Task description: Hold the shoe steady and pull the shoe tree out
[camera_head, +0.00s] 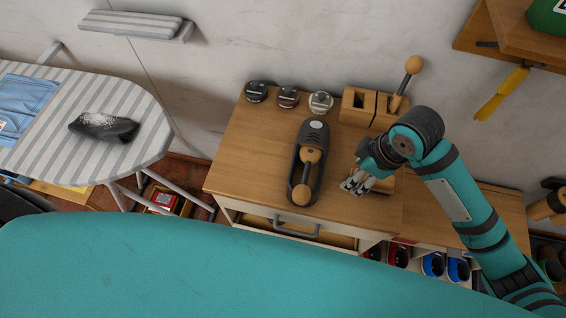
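A dark grey shoe (311,133) lies on the wooden cabinet top, toe toward the wall and heel toward the front edge. A wooden shoe tree (303,194) sits inside it, with its round heel knob at the near end and a stem running forward. My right gripper (356,185) is just to the right of the shoe, pointing down toward the cabinet top. Its silver fingertips look slightly apart, with nothing visible between them. It appears not to touch the shoe. My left gripper is not in view.
Several small round tins (288,96) and a wooden block holder (357,106) with a round-knobbed handle stand along the back. A tan wooden item (383,184) is partly hidden behind my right gripper. A striped ironing board (60,150) is at left. The cabinet top left of the shoe is clear.

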